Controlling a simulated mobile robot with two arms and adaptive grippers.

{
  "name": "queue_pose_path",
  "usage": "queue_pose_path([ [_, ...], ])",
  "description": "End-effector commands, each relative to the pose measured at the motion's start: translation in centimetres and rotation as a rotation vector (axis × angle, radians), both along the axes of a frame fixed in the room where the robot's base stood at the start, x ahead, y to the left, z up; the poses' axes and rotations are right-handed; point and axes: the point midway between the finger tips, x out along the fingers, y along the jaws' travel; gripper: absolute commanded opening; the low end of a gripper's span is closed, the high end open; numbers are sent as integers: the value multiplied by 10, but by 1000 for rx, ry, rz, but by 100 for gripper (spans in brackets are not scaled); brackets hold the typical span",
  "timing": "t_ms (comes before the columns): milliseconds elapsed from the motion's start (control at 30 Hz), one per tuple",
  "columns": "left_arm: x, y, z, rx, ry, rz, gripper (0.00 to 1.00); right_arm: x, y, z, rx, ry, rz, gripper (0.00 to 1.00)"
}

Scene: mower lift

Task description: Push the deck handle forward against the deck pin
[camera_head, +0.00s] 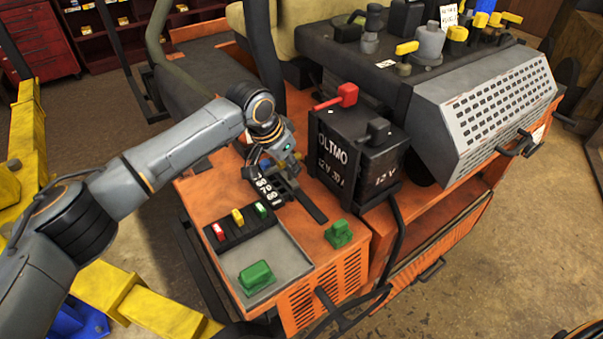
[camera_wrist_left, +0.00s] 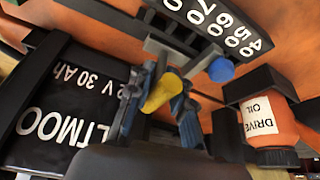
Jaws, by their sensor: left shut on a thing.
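The deck handle, a yellow knob (camera_wrist_left: 163,92), sits between the two fingers of my left gripper (camera_wrist_left: 160,118) in the left wrist view. The gripper is shut on it. In the head view my left gripper (camera_head: 283,172) is over the orange mower body, and its wrist largely hides the handle. A blue knob (camera_wrist_left: 221,70), which looks like the deck pin, sits beside the handle near the numbered scale (camera_wrist_left: 215,22). The blue knob and the yellow handle are apart. The scale also shows in the head view (camera_head: 268,188). My right gripper is not in view.
A black 12 V battery (camera_head: 355,150) with a red terminal stands right of the gripper. A drive oil bottle (camera_wrist_left: 268,120) is close by in the wrist view. A switch panel (camera_head: 236,226) and green knobs (camera_head: 256,277) lie in front. A yellow lift frame (camera_head: 150,305) runs at left.

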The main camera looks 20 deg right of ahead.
Motion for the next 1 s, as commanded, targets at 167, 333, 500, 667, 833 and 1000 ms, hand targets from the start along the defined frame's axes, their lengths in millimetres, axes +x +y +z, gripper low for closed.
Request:
queue_pose_path([
  [167,5,2,0,0,2,1,0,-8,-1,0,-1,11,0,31],
  [333,5,2,0,0,0,1,0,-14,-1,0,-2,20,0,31],
  [500,5,2,0,0,0,1,32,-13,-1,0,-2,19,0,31],
  [667,5,2,-1,0,1,0,32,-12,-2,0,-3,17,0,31],
  [833,4,3,3,0,2,-2,32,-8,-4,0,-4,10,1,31],
  [1000,-1,12,27,-1,-2,-2,32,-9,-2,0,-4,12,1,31],
])
